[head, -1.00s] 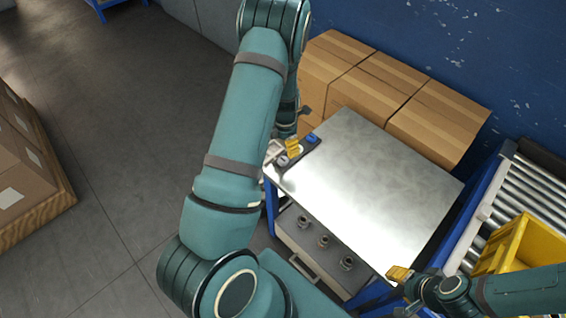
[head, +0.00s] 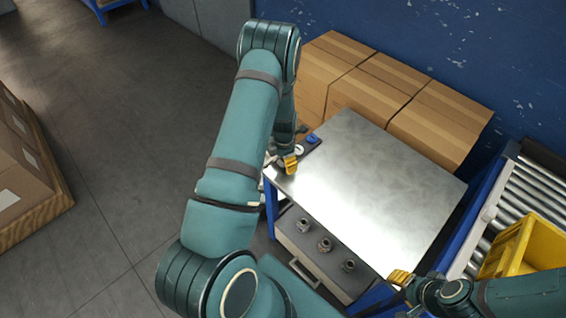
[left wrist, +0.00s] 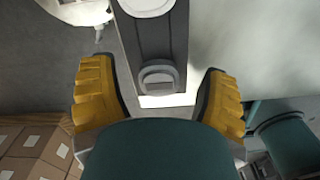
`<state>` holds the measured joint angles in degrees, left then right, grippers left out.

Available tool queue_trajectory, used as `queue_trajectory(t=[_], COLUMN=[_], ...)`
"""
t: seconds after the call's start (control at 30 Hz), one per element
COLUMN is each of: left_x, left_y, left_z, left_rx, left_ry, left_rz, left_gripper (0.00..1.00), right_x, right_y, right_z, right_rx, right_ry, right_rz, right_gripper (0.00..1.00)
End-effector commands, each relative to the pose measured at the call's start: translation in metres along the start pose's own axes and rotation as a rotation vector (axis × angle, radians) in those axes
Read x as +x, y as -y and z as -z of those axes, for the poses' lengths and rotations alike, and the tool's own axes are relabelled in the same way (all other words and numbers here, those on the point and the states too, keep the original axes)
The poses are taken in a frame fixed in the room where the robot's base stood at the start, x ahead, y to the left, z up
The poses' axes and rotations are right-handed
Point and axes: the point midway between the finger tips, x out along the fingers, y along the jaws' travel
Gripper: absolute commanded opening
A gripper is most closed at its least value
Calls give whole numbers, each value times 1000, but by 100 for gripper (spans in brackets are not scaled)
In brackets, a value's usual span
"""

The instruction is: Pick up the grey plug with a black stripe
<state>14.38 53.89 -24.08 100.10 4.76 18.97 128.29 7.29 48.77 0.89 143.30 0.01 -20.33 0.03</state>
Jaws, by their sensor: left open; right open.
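In the left wrist view a small grey rounded piece (left wrist: 158,78) sits on a dark grey holder (left wrist: 152,45), between and just beyond my open left fingers. It may be the grey plug; I cannot make out a clear black stripe. In the head view the holder (head: 311,144) lies at the table's far left corner, partly hidden by my left arm. My left gripper (head: 290,163), with yellow fingers, is at that corner beside the holder, open and empty; it also shows in the left wrist view (left wrist: 160,98). My right gripper (head: 399,277) is open at the table's near right corner.
The metal tabletop (head: 365,190) is otherwise clear. Several cardboard boxes (head: 400,95) stand behind it. Metal fittings (head: 325,244) stand on a lower shelf in front. A roller conveyor (head: 540,190) with a yellow crate (head: 515,245) is on the right.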

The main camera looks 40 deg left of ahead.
Motion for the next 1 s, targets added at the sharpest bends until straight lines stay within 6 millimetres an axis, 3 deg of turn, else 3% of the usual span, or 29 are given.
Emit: queue_trajectory(t=[0.03,0.2,0.63,0.77,1.0], left_x=[0,0,-5,-23,-70], left_y=[0,0,0,0,0], left_z=[0,0,0,-1,-1], left_rx=[0,0,1,3,1], left_ry=[0,0,0,2,2], left_rz=[0,0,-1,-3,-2], left_gripper=[76,27,26,26,26], right_x=[0,0,-2,-6,-18], right_y=[0,0,1,2,7], right_z=[0,0,0,0,-2], right_rx=[0,0,0,0,1], right_ry=[0,0,0,2,8], right_rz=[0,0,0,0,1], right_gripper=[47,47,47,47,47])
